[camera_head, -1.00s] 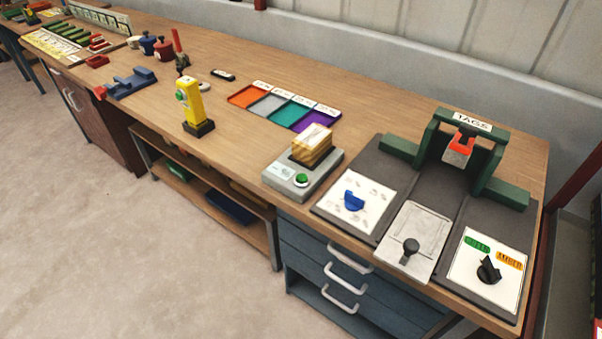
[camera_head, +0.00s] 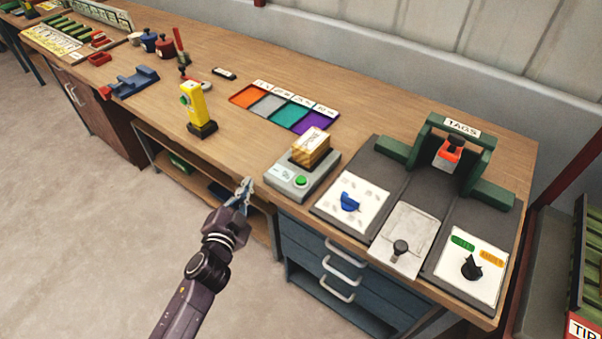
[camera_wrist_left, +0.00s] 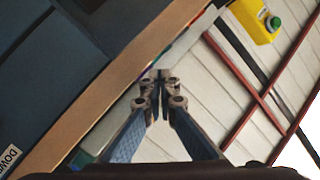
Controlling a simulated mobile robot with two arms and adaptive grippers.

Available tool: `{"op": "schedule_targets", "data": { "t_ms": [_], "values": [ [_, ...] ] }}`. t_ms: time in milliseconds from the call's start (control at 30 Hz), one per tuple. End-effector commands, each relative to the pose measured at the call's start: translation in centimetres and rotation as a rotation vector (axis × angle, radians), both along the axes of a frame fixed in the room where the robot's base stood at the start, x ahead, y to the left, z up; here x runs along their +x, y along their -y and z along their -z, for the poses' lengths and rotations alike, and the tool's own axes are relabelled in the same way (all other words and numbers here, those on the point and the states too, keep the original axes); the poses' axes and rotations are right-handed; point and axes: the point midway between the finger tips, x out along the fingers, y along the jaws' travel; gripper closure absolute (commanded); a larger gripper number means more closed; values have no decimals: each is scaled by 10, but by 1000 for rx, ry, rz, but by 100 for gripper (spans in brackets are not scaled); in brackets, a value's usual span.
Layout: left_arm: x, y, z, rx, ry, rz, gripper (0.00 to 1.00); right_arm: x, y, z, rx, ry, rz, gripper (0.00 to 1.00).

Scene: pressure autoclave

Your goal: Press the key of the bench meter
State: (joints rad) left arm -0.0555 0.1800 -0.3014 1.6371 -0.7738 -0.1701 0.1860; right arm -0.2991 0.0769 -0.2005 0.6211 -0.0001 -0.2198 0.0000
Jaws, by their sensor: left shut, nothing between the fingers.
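A grey box-shaped device (camera_head: 290,187), which looks like the bench meter, stands near the bench's front edge. It has a round green key (camera_head: 301,181) on its front and a yellow-brown block (camera_head: 311,147) on top. A yellow upright unit (camera_head: 196,103) with a green button stands on a black base to its left; it also shows in the left wrist view (camera_wrist_left: 257,20). My left gripper (camera_head: 247,182) is shut and empty, in front of the bench edge, left of the grey device and apart from it. Its closed fingertips also show in the left wrist view (camera_wrist_left: 161,76). My right gripper is out of view.
Four-coloured trays (camera_head: 248,95) lie behind. A dark board with a blue knob (camera_head: 349,202), a lever plate (camera_head: 406,232), a black knob (camera_head: 471,267) and a green TAGS frame (camera_head: 493,148) is to the right. The wooden bench top (camera_head: 235,140) is bare between yellow unit and grey device.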

Motion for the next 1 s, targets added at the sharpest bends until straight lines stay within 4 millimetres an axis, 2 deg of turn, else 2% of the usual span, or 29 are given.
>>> {"op": "schedule_targets", "data": {
  "t_ms": [33, 167, 300, 400, 467, 500, 533, 567, 633, 733, 800, 867, 900, 1000],
  "values": [
    [7, 7, -42, 18, 73, 22, 100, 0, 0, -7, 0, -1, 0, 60],
    [13, 29, -131, 76, 251, 88, 100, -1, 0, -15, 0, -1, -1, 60],
    [6, 60, -224, 160, 456, 179, 100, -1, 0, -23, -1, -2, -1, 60],
    [-8, 91, -286, 249, 613, 271, 100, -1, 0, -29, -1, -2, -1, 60],
    [-21, 115, -318, 325, 713, 349, 100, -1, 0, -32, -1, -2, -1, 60],
    [-31, 135, -336, 397, 782, 419, 100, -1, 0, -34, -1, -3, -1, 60],
    [-39, 152, -344, 466, 831, 483, 100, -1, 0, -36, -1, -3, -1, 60],
    [-45, 169, -346, 541, 870, 552, 100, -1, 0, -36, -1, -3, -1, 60],
    [-53, 199, -330, 713, 910, 707, 100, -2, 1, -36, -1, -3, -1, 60],
    [-50, 220, -285, 962, 881, 916, 100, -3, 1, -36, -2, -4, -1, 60],
    [-42, 218, -251, 1125, 815, 1040, 100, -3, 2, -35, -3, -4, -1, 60],
    [-33, 208, -223, 1250, 739, 1128, 100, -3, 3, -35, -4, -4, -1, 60],
    [-27, 199, -208, 1325, 683, 1175, 100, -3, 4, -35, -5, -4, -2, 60],
    [-13, 172, -180, 1472, 547, 1257, 100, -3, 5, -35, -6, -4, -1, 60]
  ]
}}
